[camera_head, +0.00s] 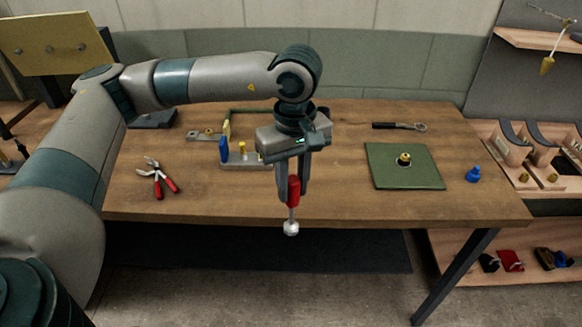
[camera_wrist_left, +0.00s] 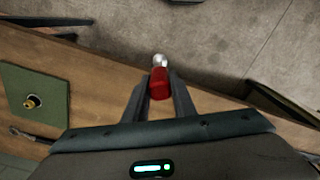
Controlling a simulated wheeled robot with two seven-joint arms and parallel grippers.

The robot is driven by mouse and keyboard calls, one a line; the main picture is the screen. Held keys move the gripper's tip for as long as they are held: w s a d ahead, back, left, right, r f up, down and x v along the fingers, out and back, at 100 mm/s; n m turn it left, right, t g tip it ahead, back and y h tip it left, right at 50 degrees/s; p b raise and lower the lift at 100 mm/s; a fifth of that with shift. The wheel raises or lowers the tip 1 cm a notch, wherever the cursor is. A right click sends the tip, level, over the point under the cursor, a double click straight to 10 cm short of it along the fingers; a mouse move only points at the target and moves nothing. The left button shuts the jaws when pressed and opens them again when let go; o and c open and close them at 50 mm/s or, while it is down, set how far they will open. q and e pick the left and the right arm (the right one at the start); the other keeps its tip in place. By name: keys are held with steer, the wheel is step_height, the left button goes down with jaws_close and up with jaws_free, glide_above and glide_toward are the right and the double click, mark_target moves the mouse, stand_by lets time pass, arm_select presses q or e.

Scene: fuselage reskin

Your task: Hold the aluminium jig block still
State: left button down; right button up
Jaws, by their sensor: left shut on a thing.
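My left gripper (camera_head: 292,190) is shut on a red-handled tool (camera_head: 293,188) with a silver rounded end pointing down, near the table's front edge. In the left wrist view the red handle (camera_wrist_left: 159,84) sits between the two fingers, with the silver end beyond it. No aluminium block shows in the jaws. A grey metal piece (camera_head: 232,163) lies on the table behind and left of the gripper, partly hidden by it. I cannot tell whether it is the jig block. My right gripper is not in view.
The wooden table (camera_head: 345,190) has clear room right of the gripper. Red-handled pliers (camera_head: 158,178) lie at left. A green mat (camera_head: 425,175) with a brass part (camera_head: 404,159), a blue item (camera_head: 473,174) and a dark-handled tool (camera_head: 398,126) are at right.

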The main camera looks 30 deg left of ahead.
mark_target(294, 226)
arm_select(q)
steer(key=shift+s+d+f+m, duration=0.4)
steer(key=shift+s+f+m, duration=0.2)
steer(key=shift+f+m, duration=0.95)
steer(key=shift+s+d+f+m, duration=0.35)
steer(key=shift+s+f+m, duration=0.45)
steer(key=shift+m, duration=1.25)
steer(key=shift+s+d+f+m, duration=0.4)
steer(key=shift+f+m, duration=1)
steer(key=shift+m, duration=0.4)
